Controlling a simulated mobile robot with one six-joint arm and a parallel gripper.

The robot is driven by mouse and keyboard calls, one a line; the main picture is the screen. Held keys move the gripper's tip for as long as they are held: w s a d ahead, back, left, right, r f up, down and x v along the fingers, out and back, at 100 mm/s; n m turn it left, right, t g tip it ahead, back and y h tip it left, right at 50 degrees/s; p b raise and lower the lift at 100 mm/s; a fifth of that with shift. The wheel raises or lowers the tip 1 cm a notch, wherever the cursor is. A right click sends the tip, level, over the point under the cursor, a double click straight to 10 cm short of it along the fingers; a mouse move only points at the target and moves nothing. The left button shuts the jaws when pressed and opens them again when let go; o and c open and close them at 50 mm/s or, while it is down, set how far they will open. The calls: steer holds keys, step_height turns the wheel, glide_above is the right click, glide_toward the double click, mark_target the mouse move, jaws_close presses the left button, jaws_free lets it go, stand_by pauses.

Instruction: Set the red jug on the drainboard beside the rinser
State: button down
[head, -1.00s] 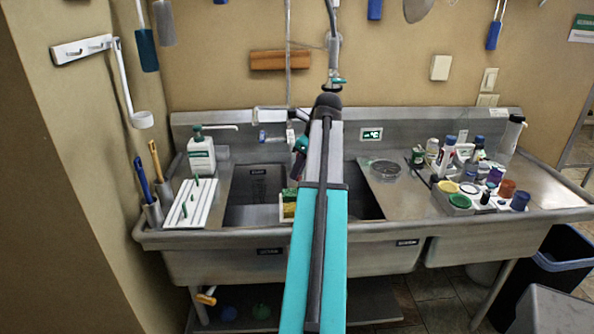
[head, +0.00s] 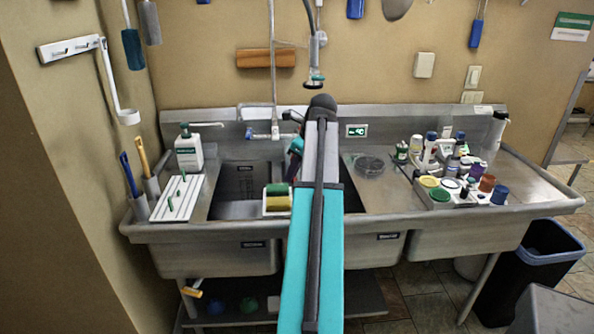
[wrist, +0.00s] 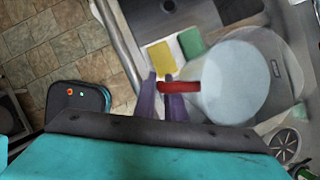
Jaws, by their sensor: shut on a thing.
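In the wrist view the jug (wrist: 232,82) is a pale, translucent vessel with a red handle (wrist: 181,87). My gripper (wrist: 163,98) has its two purple fingers at the handle, shut on it. The jug is held over the sink area, close to the sponges. In the head view my arm hides the jug and the fingertips. The rinser (head: 370,166) is a round grated disc on the steel drainboard (head: 383,194), right of the basins. It also shows in the wrist view (wrist: 285,140), below the jug in the picture.
Yellow and green sponges (head: 278,202) sit at the sink divider. Several bottles and jars (head: 450,160) crowd the drainboard right of the rinser. A faucet (head: 270,132) and hanging sprayer (head: 315,80) are behind. A white ribbed rack (head: 178,198) lies at left. A bin (head: 530,265) stands at right.

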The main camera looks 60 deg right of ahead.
steer(key=w+a+f+n+g+y+b, duration=0.1)
steer(key=w+a+f+n, duration=0.4)
steer(key=a, duration=1.4)
steer(key=w+a+f+n+g+y+b, duration=0.1)
steer(key=w+a+f+n+g, duration=0.3)
steer(key=w+a+n, duration=0.7)
steer(key=w+a+f+n+g+y+b, duration=0.1)
steer(key=w+a+f+n, duration=0.5)
steer(key=a, duration=2.2)
steer(key=shift+w+a+f+n+g, duration=0.25)
steer(key=shift+w+n+g, duration=0.45)
steer(key=shift+w+n, duration=0.9)
steer(key=shift+w+a+r, duration=0.1)
steer(key=shift+a, duration=0.05)
